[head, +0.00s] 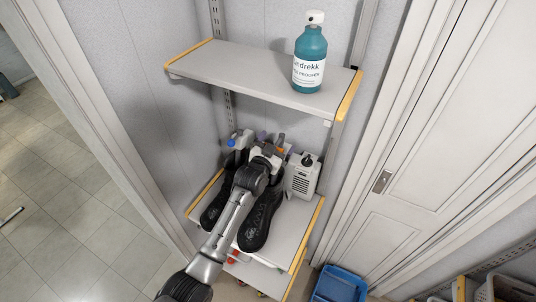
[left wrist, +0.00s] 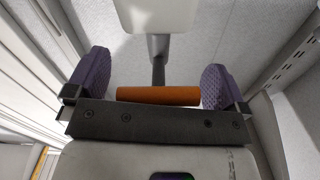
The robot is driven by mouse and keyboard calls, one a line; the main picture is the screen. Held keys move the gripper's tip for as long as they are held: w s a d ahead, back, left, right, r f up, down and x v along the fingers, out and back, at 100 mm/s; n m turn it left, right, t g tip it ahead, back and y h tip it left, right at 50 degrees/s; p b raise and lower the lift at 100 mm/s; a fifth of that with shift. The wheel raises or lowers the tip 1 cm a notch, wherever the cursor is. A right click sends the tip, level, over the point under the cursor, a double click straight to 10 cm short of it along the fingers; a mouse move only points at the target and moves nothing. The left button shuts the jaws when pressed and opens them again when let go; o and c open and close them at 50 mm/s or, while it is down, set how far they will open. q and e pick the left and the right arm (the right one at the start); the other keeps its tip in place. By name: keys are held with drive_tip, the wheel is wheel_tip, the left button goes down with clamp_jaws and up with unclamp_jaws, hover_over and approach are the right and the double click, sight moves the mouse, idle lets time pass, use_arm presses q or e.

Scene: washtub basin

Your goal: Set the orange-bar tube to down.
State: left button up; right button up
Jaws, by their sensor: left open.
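The orange bar (left wrist: 158,96) lies crosswise between the two purple finger pads of my left gripper (left wrist: 158,85). A gap shows on its left and almost none on its right. A grey tube (left wrist: 158,68) runs from behind the bar to a white housing (left wrist: 160,14). In the head view a small part of the orange bar (head: 281,142) shows just beyond my left gripper (head: 275,139). The gripper is open. My wrist and arm hide most of the tube and its base in the head view. My right gripper is not in view.
Dark shoes (head: 260,222) stand on the lower shelf (head: 285,257) under my arm. A white box-shaped unit (head: 302,178) is at their right, and a blue knob (head: 231,143) at the left. The upper shelf (head: 235,72) holds a teal spray bottle (head: 310,58). A blue bin (head: 340,284) is below.

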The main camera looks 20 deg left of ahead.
use_arm(q)
drive_tip(key=s+a+b, duration=0.1)
drive_tip(key=s+b, duration=0.1)
drive_tip(key=s, duration=1.1)
drive_tip(key=shift+s, duration=0.25)
